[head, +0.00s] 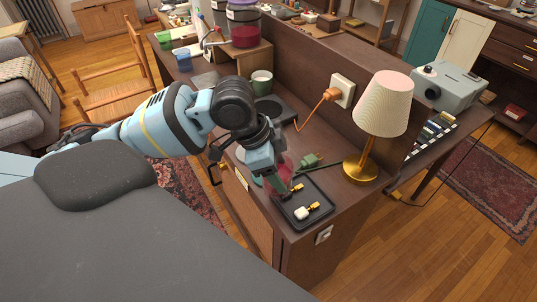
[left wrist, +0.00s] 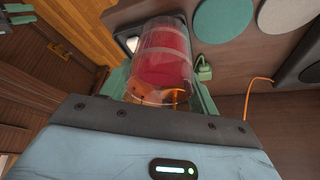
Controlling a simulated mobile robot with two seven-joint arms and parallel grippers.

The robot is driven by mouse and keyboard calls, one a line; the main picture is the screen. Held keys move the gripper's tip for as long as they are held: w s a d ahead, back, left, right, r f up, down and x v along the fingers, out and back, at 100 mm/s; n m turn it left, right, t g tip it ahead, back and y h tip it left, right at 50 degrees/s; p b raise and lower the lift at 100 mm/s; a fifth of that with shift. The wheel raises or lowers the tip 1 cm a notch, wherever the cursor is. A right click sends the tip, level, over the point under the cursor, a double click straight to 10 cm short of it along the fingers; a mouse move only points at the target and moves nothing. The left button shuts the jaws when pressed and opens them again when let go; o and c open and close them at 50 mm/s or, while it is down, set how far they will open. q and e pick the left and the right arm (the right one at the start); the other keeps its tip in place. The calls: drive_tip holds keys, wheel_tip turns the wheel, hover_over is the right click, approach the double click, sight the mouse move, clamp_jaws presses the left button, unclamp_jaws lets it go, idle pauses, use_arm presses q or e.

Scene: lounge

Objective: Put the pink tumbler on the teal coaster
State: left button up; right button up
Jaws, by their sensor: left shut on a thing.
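The pink tumbler (left wrist: 163,62) is clear-walled with a pink-red inside. My left gripper (left wrist: 160,88) is shut on it, with a green finger on each side. In the head view the tumbler (head: 286,165) is mostly hidden behind my left gripper (head: 270,172), near the black tray. The teal coaster (left wrist: 223,19) lies flat and bare on the cabinet top in the left wrist view, apart from the tumbler; the gripper largely hides that area in the head view. Teal parts at the left wrist view's top left may be my right gripper (left wrist: 17,19); its jaws are unclear.
A grey coaster (left wrist: 287,14) lies beside the teal one. A black tray (head: 318,219) with small fittings, a green plug (head: 312,159) and a lamp (head: 383,105) are close by. A raised partition (head: 320,65) runs behind.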

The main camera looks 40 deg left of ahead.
use_arm(q)
drive_tip(key=shift+w+a+f, duration=0.7)
drive_tip(key=shift+w+a, duration=0.25)
drive_tip(key=shift+a, duration=0.15)
drive_tip(key=shift+w+a+f, duration=0.7)
drive_tip(key=shift+w+a, duration=0.2)
drive_tip(key=shift+a, duration=0.15)
drive_tip(key=shift+w+a+f, duration=0.7)
drive_tip(key=shift+w+a, duration=0.25)
drive_tip(key=shift+a, duration=0.15)
drive_tip(key=shift+f, duration=0.1)
drive_tip(key=o, duration=1.2)
drive_tip(key=shift+o, duration=0.2)
drive_tip(key=v, duration=1.2)
drive_tip(key=shift+p, duration=0.3)
drive_tip(key=shift+s, duration=0.1)
